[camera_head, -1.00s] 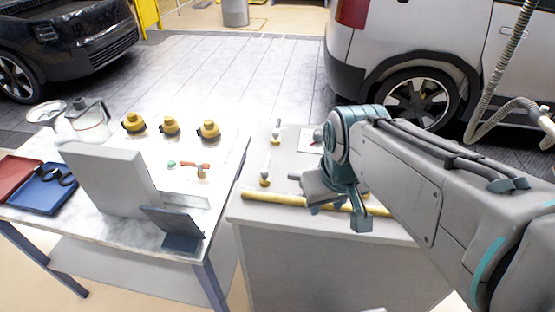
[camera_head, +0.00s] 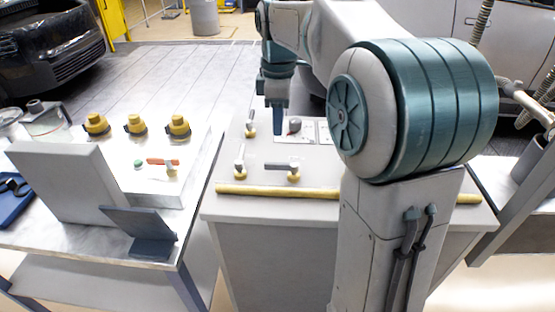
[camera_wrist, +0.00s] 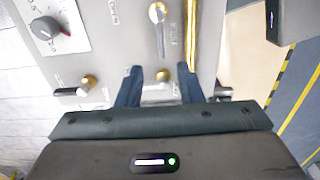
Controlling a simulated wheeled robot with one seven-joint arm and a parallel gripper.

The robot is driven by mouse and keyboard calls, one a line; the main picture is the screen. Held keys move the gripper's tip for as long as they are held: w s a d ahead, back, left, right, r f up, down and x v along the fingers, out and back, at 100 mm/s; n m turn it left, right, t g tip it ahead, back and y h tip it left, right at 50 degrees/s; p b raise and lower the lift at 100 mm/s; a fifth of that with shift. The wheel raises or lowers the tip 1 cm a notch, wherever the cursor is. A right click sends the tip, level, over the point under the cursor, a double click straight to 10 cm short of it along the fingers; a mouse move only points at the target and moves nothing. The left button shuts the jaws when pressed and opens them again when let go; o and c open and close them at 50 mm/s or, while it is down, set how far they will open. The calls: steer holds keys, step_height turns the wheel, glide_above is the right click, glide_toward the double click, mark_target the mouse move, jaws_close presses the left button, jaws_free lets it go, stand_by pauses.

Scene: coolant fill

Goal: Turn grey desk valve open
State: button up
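A grey desk (camera_head: 225,208) carries three small brass-based valves with grey lever handles. The near right valve (camera_head: 294,174) has its lever pointing left in the head view; it is also at the top of the wrist view (camera_wrist: 157,15). The near left valve (camera_head: 240,168) also shows between my fingers in the wrist view (camera_wrist: 163,75). The far left valve (camera_head: 250,129) also shows at left in the wrist view (camera_wrist: 88,82).
A dial knob (camera_head: 294,125) on a white plate stands behind the valves. A yellow bar (camera_head: 260,190) runs along the desk's near edge. The left table (camera_head: 65,225) holds a grey upright panel (camera_head: 65,180) and several yellow caps (camera_head: 136,125). My arm hides the desk's right part.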

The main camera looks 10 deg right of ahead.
mark_target(279, 163)
step_height(279, 163, down, 12)
steer(key=shift+r+b, duration=0.1)
steer(key=shift+b, duration=0.3)
jaws_close()
